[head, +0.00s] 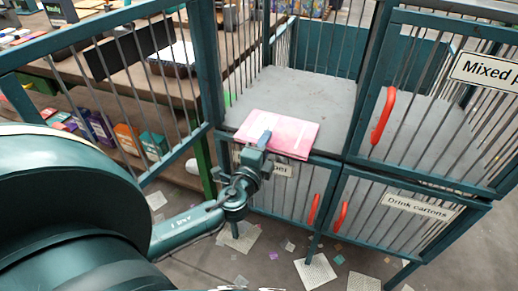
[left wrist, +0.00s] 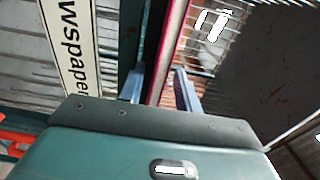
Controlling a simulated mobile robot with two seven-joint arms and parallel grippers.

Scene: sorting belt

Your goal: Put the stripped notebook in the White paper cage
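The pink notebook (head: 285,132) is at the front of an upper cage whose door is open. It lies roughly flat over the front edge of the cage's grey floor (head: 305,92). My left gripper (head: 265,138) reaches it from the front, one finger across its top. In the left wrist view the red edge of the notebook (left wrist: 174,42) runs between the two fingers (left wrist: 160,85), which are close on both sides. The cage's own label is not readable. My right gripper is not in view.
The open barred door (head: 110,75) stands to the left. A "Mixed p..." cage (head: 440,110) is to the right; a "Drink cartons" cage (head: 400,208) is below it. Below the notebook is a cage labelled "...wspaper" (left wrist: 80,50). Shelves with boxes (head: 125,135) stand behind the door. Paper scraps litter the floor.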

